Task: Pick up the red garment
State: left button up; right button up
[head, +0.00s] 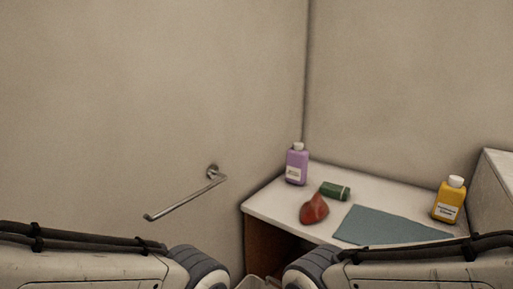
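The red garment (314,209) is a small crumpled bundle lying on the white countertop (274,201), near its front left part. Its upper right end rises to a point beside a green rolled item (336,190). Both of my arms come in low at the left and right of the head view. Only their upper links and dark joints show, in front of the counter and nearer to me. Neither gripper is in view, and nothing is seen touching the garment.
A purple bottle (297,166) stands at the back left of the counter, a yellow bottle (449,201) at the right. A flat teal cloth (387,227) lies right of the garment. A metal bar (187,199) sticks out from the left wall. A raised block (497,190) bounds the right.

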aim_at(315, 209)
jog(key=z, duration=0.3)
jog(key=i, duration=0.9)
jog(key=z, duration=0.15)
